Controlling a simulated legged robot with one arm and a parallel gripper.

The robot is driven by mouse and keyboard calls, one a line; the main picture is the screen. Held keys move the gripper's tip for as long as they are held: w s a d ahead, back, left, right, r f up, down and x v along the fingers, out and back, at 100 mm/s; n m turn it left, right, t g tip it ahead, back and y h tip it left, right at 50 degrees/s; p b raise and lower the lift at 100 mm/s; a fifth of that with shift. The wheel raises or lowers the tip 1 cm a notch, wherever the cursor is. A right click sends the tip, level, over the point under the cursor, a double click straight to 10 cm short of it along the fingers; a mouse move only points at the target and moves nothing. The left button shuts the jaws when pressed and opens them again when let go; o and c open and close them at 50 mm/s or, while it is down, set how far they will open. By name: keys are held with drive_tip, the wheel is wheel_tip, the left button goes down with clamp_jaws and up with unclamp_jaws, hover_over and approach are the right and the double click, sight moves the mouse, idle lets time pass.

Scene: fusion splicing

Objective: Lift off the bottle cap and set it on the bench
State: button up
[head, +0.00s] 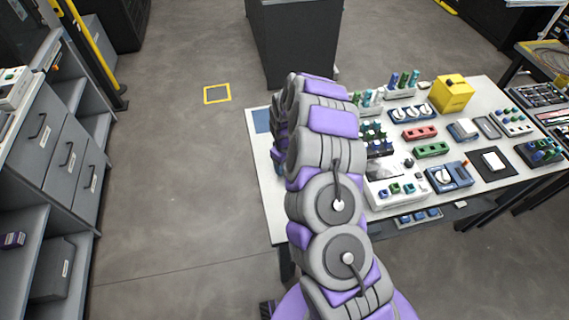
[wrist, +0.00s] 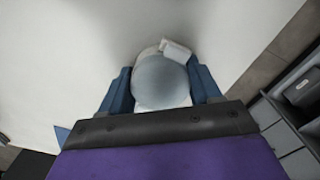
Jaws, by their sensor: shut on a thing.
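In the wrist view my gripper (wrist: 161,88) has its two blue fingers closed on either side of a round, pale grey bottle cap (wrist: 160,80). A small whitish piece (wrist: 178,50) shows just beyond the cap's far edge, and a pale part shows below it; I cannot tell whether these belong to the bottle. I also cannot tell whether the cap is seated or lifted. The white bench (head: 275,206) is at the right in the head view. There my own arm hides the gripper, cap and bottle.
The bench holds a yellow box (head: 451,94), a red rack (head: 420,132), a green rack (head: 432,150) and a blue device (head: 449,177), with other small items. The bench's left strip looks mostly bare beside a blue mat (head: 261,120). Grey drawers (head: 65,160) stand at the left.

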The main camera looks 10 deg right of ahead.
drive_tip(key=o, duration=1.1)
drive_tip(key=shift+a, duration=0.2)
drive_tip(key=shift+c, duration=0.2)
drive_tip(key=shift+r+p, duration=1)
drive_tip(key=shift+r, duration=2)
